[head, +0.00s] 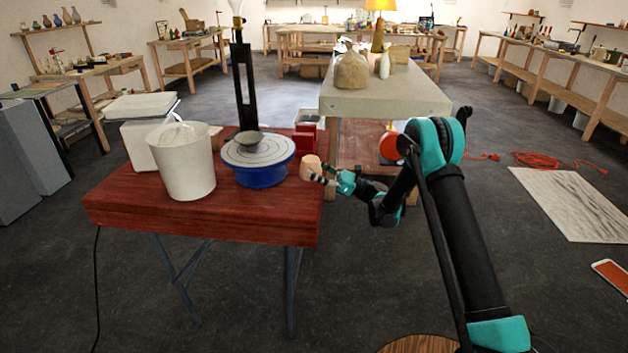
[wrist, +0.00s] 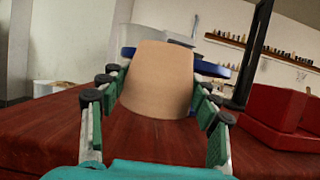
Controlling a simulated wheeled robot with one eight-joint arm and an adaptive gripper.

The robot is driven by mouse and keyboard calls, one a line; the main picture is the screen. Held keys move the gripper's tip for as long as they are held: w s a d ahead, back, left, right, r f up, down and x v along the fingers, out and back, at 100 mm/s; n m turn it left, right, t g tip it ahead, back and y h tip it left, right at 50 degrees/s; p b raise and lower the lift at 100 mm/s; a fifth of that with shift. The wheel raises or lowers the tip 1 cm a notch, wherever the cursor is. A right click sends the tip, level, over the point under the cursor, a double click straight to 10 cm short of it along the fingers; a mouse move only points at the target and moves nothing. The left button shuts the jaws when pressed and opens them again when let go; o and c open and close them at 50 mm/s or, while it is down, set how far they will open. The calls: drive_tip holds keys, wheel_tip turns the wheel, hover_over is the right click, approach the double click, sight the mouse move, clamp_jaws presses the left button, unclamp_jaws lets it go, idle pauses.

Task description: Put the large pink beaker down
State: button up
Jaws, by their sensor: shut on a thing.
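The large pink beaker (head: 310,168) shows as a small peach-pink cup at the right end of the red wooden table, beside the blue-based turntable. My gripper (head: 322,175) reaches it from the right and is shut on it. In the wrist view the beaker (wrist: 158,78) sits between the finger pads of my gripper (wrist: 155,100), slightly tilted in the picture. The table top lies below it. I cannot tell whether its base touches the table. Its inside is hidden.
The turntable (head: 262,175) with a grey bowl (head: 248,141) stands just left of the beaker. Red blocks (head: 305,140) lie behind it. A white bucket (head: 185,165) stands at the left. The front right of the red table (head: 290,225) is bare.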

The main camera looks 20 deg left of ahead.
sight(301, 173)
drive_tip(key=shift+f, duration=2)
drive_tip(key=shift+f, duration=0.15)
drive_tip(key=o, duration=1.3)
